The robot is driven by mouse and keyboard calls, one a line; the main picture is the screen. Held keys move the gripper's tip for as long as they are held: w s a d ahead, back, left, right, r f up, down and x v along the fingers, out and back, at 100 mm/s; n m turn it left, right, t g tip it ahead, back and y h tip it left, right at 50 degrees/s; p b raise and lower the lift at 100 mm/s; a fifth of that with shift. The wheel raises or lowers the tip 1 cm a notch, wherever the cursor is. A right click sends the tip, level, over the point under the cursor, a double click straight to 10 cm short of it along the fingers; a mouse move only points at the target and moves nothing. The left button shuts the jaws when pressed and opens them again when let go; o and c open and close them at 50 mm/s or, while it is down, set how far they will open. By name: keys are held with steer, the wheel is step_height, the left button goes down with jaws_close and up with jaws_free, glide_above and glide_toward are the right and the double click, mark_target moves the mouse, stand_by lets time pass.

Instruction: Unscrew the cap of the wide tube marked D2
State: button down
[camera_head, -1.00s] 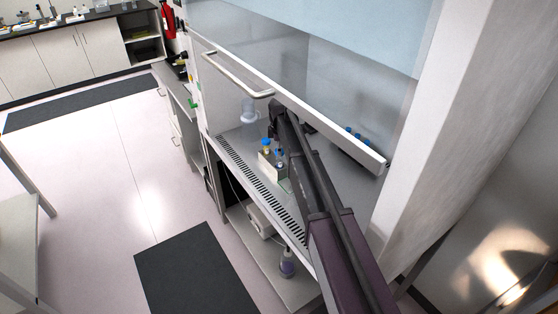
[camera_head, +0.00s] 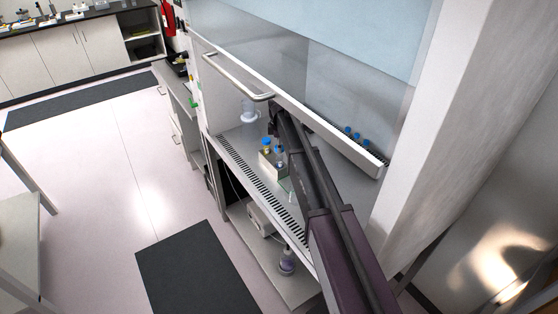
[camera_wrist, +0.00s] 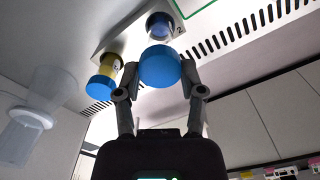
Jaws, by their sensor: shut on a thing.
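In the wrist view my gripper (camera_wrist: 160,82) is shut on a large blue cap (camera_wrist: 160,66), one finger on each side. Just beyond the cap is a dark blue round tube (camera_wrist: 160,22) in the pale rack (camera_wrist: 122,32), with a "2" mark beside it; the rest of the mark is hidden. I cannot tell whether the cap and tube still touch. A second tube (camera_wrist: 107,66), yellow with a blue cap, stands in the rack to the left. In the head view the rack (camera_head: 267,162) sits in the cabinet near the front grille, and my arm partly covers it.
A clear container (camera_head: 249,113) stands behind the rack. Several blue-capped tubes (camera_head: 358,137) stand at the back right. The slotted grille (camera_head: 260,188) runs along the front edge.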

steer(key=shift+r+p, duration=1.05)
steer(key=shift+r, duration=0.2)
steer(key=shift+f, duration=0.1)
